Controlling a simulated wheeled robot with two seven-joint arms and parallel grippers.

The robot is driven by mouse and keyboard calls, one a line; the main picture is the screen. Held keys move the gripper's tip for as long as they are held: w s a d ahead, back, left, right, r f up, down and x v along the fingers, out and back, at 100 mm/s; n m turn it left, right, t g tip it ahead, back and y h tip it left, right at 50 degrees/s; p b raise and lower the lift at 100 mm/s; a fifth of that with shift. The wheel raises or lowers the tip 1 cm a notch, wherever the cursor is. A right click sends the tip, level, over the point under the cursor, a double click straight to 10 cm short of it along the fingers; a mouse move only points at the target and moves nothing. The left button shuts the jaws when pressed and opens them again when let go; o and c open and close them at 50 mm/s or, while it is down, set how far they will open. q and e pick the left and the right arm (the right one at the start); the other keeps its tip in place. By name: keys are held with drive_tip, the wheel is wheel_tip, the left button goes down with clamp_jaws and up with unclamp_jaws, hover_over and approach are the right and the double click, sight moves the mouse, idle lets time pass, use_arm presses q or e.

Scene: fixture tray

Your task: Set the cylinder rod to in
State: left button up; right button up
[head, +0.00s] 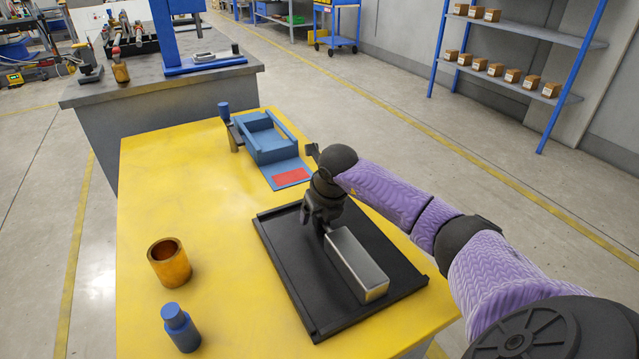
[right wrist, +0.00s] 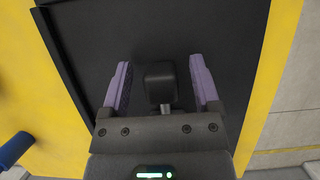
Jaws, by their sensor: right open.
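The silver cylinder body (head: 357,265) lies on the black tray (head: 312,321). In the right wrist view, a black block-shaped rod end (right wrist: 160,82) sits on a short metal rod (right wrist: 165,108), above the dark tray floor (right wrist: 215,35). The rod shows outside the body, which is hidden below my gripper there. My right gripper (head: 318,222) is at the far end of the body. In the wrist view my right gripper (right wrist: 161,88) is open, one finger on each side of the rod end, with gaps on both sides. My left gripper is out of view.
A blue fixture (head: 268,140) with a red patch (head: 291,177) stands beyond the tray. A copper-coloured ring (head: 169,262) and a blue stepped plug (head: 181,328) stand left on the yellow table (head: 185,190). The table is clear between them and the fixture.

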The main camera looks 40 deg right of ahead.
sight(328, 228)
drive_tip(key=p+v, duration=0.4)
drive_tip(key=v, duration=0.5)
drive_tip(key=shift+r+p, duration=0.2)
drive_tip(key=shift+p, duration=0.15)
drive_tip(key=shift+s+r, duration=0.1)
drive_tip(key=shift+r, duration=0.1)
